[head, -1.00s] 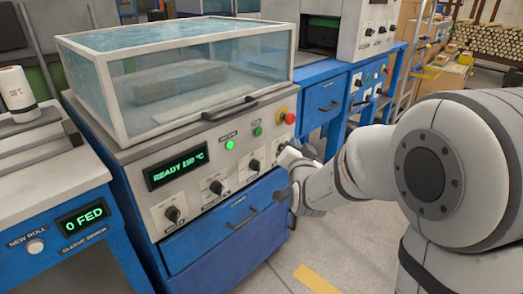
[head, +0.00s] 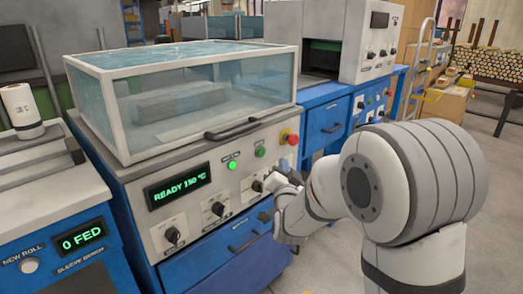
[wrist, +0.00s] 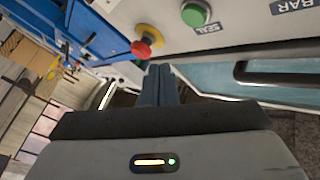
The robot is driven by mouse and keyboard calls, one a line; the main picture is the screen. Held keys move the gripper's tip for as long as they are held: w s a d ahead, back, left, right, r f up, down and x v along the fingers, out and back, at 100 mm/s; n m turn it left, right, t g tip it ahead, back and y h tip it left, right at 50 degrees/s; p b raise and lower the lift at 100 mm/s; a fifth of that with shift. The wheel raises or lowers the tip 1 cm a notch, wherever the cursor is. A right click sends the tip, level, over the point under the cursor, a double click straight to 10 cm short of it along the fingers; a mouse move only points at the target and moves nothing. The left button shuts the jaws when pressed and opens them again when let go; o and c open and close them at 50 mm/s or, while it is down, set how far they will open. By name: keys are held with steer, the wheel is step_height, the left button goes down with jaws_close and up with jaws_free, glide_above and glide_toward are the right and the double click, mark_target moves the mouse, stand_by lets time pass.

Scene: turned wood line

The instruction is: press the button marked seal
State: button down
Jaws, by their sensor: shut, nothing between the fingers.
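The seal button (wrist: 194,14) is a green round button with a SEAL label beside it, at the top of the wrist view. In the head view it is the green button (head: 260,151) on the sealing machine's sloped front panel, left of the red stop button. My gripper (wrist: 158,68) is shut and empty, its fingertips showing below and left of the seal button in the wrist view. They look apart from it. In the head view my gripper is near the panel's right end, below the button, its fingers partly hidden.
A red stop button (wrist: 143,47) on a yellow base is close to my fingertips. A glass lid (head: 190,95) with a handle stands above.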

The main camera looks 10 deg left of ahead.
mark_target(261, 152)
steer(key=shift+w+a, duration=0.85)
steer(key=shift+a, duration=0.2)
steer(key=shift+w+a, duration=0.8)
steer(key=shift+a, duration=0.25)
stand_by(0.5)
steer(key=shift+w+a+b, duration=0.2)
steer(key=shift+a+b, duration=0.15)
steer(key=shift+b, duration=0.05)
steer(key=shift+w+a, duration=0.2)
steer(key=shift+a, duration=0.05)
stand_by(0.6)
steer(key=shift+b, duration=0.3)
steer(key=shift+s+d+b, duration=0.45)
steer(key=shift+d+b, duration=0.05)
steer(key=shift+d, duration=0.1)
steer(key=shift+s+d, duration=0.1)
